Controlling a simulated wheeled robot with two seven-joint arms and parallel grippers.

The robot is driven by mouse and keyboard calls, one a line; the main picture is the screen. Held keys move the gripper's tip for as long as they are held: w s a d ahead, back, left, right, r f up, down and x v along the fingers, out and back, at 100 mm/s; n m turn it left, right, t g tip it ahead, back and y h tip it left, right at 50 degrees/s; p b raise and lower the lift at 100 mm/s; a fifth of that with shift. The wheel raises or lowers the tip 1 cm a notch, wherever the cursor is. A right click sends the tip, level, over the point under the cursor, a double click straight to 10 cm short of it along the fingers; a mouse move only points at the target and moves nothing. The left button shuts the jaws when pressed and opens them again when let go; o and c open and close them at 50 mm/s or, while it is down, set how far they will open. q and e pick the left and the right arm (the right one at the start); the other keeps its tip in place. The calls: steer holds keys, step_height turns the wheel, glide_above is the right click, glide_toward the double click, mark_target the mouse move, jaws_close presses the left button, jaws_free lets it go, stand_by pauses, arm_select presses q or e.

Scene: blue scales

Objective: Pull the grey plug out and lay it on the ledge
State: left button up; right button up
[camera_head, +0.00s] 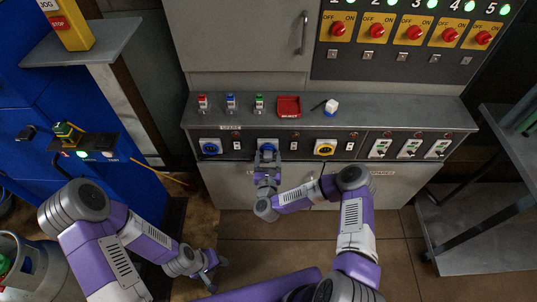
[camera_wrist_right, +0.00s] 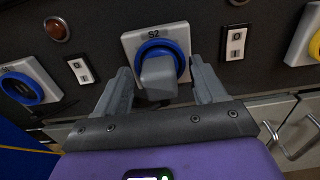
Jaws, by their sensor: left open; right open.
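The grey plug (camera_wrist_right: 158,78) sits in the blue-ringed socket marked S2 (camera_wrist_right: 128,42) in the right wrist view. My right gripper (camera_wrist_right: 162,80) is open, with one finger on each side of the plug. A gap shows beside the plug, and I cannot tell whether either finger touches it. In the head view my right gripper (camera_head: 267,158) is in front of the middle-left socket and largely hides the plug. The grey ledge (camera_head: 365,108) runs above the socket row. My left gripper (camera_head: 212,271) is open and empty, low over the floor at the left.
On the ledge stand small red, blue and green-topped items (camera_head: 231,103), a red tray (camera_head: 289,106) and a white-topped item (camera_head: 331,107). A blue socket (camera_head: 210,147) and a yellow socket (camera_head: 325,148) flank S2. A grey shelf rack (camera_head: 480,220) stands at right.

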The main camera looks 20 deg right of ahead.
mark_target(268, 160)
steer(key=shift+c, duration=0.4)
stand_by(0.5)
jaws_close()
steer(key=shift+s, duration=0.1)
steer(key=shift+p+v, duration=0.45)
steer(key=shift+v, duration=2.45)
steer(key=shift+r, duration=0.1)
